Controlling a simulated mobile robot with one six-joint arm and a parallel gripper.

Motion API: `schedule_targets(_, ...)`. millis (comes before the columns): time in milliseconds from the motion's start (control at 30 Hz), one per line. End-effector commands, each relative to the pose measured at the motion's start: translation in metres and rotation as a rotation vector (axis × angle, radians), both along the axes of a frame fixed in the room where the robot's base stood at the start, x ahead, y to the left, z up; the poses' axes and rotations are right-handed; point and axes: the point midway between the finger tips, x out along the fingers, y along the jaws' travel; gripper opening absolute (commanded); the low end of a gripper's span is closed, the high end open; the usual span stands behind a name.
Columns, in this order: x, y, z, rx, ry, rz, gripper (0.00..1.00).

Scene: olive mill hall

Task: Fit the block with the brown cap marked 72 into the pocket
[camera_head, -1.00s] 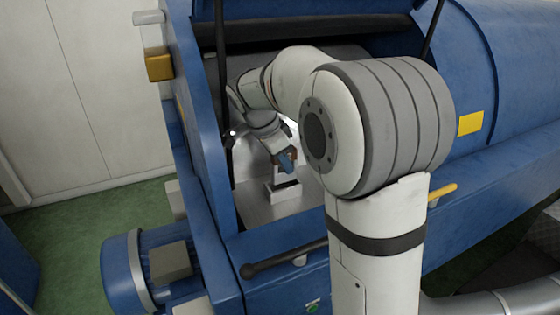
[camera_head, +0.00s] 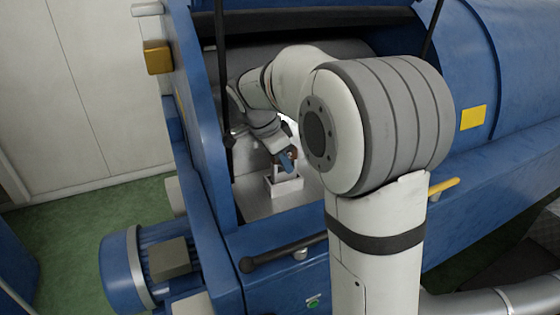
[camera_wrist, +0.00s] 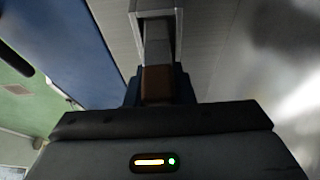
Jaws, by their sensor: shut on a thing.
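My gripper (camera_head: 287,161) reaches down inside the blue machine's opening. It is shut on the block with the brown cap (camera_wrist: 157,84), whose cap sits between the blue fingers in the wrist view. The block's pale grey body (camera_wrist: 157,45) points away from the gripper. The pocket (camera_head: 284,192) is a pale square holder on the metal floor, directly below the gripper. In the wrist view its frame (camera_wrist: 177,30) surrounds the block's far end, which looks lined up with the opening. How deep the block sits cannot be told. The mark 72 is not legible.
The blue machine's left wall (camera_head: 212,140) and a thin dark strut (camera_head: 224,90) stand close to the left of my arm. A dark handle bar (camera_head: 283,257) runs along the front edge. Bare metal floor (camera_head: 252,203) lies around the pocket.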

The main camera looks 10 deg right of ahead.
Motion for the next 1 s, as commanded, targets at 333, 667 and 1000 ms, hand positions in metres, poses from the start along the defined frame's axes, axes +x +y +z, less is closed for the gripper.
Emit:
schedule_targets(333,0.000,0.000,-0.009,-0.001,-0.001,-0.001,0.00)
schedule_targets(667,0.000,0.000,-0.016,-0.001,-0.001,-0.001,0.00)
schedule_targets(1000,0.000,-0.001,-0.019,0.000,-0.001,-0.001,0.35)
